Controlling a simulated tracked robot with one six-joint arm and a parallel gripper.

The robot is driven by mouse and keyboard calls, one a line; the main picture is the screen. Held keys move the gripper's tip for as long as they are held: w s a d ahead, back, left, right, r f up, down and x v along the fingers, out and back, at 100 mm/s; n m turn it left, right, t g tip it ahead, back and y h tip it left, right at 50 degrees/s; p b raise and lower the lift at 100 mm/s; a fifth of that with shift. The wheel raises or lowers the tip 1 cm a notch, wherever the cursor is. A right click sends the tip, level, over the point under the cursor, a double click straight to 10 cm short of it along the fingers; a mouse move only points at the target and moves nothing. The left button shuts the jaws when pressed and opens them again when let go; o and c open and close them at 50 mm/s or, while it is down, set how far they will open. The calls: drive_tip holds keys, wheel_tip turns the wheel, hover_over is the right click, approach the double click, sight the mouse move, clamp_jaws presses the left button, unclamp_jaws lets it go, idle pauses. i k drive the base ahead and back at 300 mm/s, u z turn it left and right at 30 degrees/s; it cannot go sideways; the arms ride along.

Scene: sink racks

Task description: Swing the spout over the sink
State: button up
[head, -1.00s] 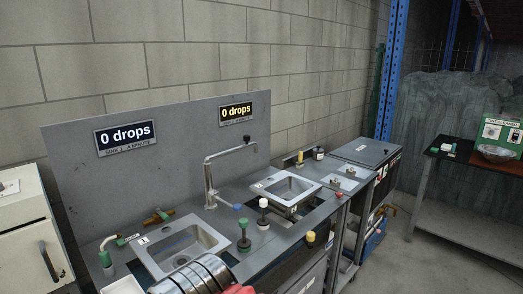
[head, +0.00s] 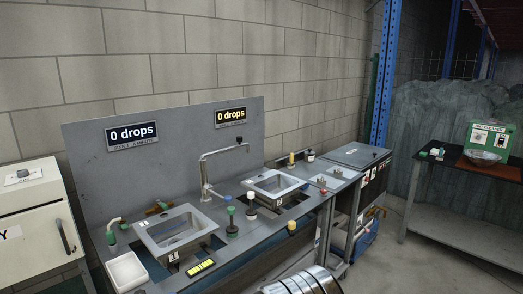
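A tall grey spout (head: 205,178) stands in the head view between the two sinks, near the back panel. Its horizontal pipe reaches right to a dark end piece (head: 240,140), toward the side of the right sink (head: 290,193). The left sink (head: 190,243) is a square steel basin in front and to the left of the spout. I cannot tell exactly what lies under the spout's end. A blue knob (head: 228,198) is near the spout's base. My gripper is not in view; only a ribbed part of my arm shows at the bottom.
Green-topped (head: 231,211) and white-topped (head: 251,197) knobs stand between the sinks. Two signs reading 0 drops hang behind. Floor is clear at right.

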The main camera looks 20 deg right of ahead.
sight(240, 139)
drive_tip(key=k, duration=0.2)
drive_tip(key=z, duration=0.45)
drive_tip(key=i, duration=1.05)
drive_tip(key=u, duration=2.35)
